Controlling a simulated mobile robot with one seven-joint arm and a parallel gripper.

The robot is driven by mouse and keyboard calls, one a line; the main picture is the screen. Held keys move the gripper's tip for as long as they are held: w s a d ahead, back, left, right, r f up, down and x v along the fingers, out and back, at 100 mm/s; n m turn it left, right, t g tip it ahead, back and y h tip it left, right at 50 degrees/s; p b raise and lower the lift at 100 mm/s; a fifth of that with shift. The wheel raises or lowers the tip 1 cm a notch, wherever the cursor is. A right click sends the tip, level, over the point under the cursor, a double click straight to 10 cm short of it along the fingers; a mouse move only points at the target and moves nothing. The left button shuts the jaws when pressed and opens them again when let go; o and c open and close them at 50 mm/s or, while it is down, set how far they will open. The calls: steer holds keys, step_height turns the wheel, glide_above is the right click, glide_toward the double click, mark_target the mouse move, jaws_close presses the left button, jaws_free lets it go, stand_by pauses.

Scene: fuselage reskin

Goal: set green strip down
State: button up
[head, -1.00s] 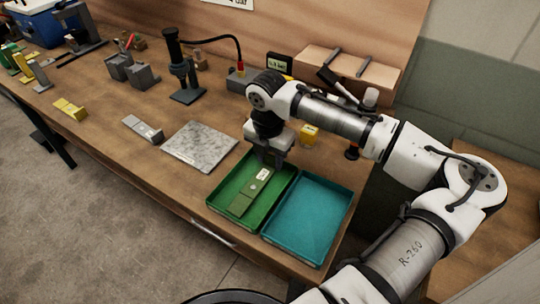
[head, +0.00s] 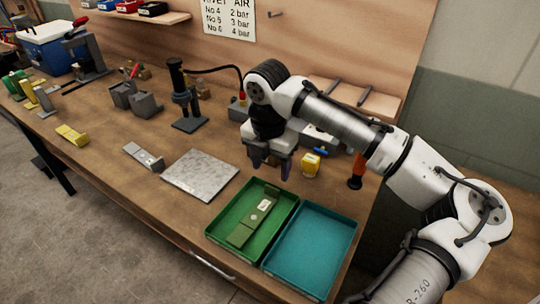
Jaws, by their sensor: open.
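My gripper (head: 270,172) is open and empty. It hangs above and behind the far edge of the green tray, apart from the strip. Nothing covers the strip.
A teal tray (head: 309,249) stands empty to the right of the green one. A grey speckled plate (head: 200,174) lies to the left, with a grey strip (head: 144,156) beyond it. A yellow object (head: 310,165) and an orange-handled tool (head: 356,172) stand right of my gripper.

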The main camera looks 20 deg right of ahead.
steer(key=shift+a+r, duration=0.1)
steer(key=shift+r, duration=2.1)
